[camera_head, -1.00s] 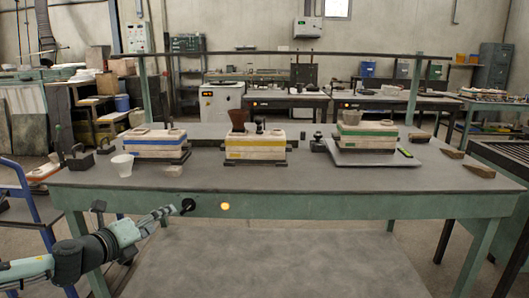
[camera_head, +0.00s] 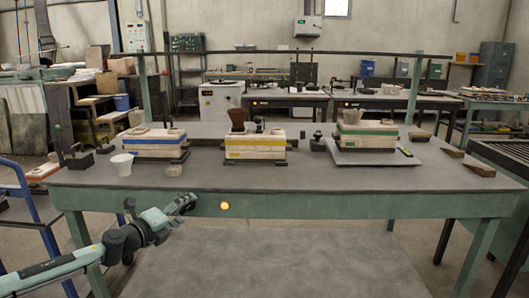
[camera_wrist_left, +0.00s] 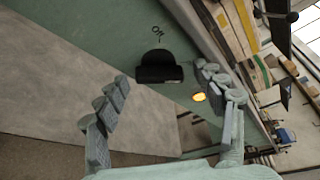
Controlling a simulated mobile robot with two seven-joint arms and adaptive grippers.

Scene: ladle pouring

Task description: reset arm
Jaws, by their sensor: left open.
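My left arm comes in from the lower left in the head view. Its gripper (camera_head: 186,203) is in front of the table's green front apron, left of a glowing amber light (camera_head: 225,206). In the left wrist view the two fingers (camera_wrist_left: 165,108) are spread apart with nothing between them. Beyond them a black knob (camera_wrist_left: 160,72) sits on the green apron, with small lettering beside it. The gripper hides this knob in the head view. The amber light (camera_wrist_left: 199,97) shows near the right finger in the wrist view. My right gripper is not in view.
The table (camera_head: 290,183) carries a white cup (camera_head: 122,164), blue-banded (camera_head: 155,148), yellow-banded (camera_head: 254,152) and green-banded (camera_head: 366,141) blocks, a brown cup (camera_head: 238,119) and wooden wedges (camera_head: 480,171). A blue cart (camera_head: 30,200) stands at left. The tabletop's front strip is mostly clear.

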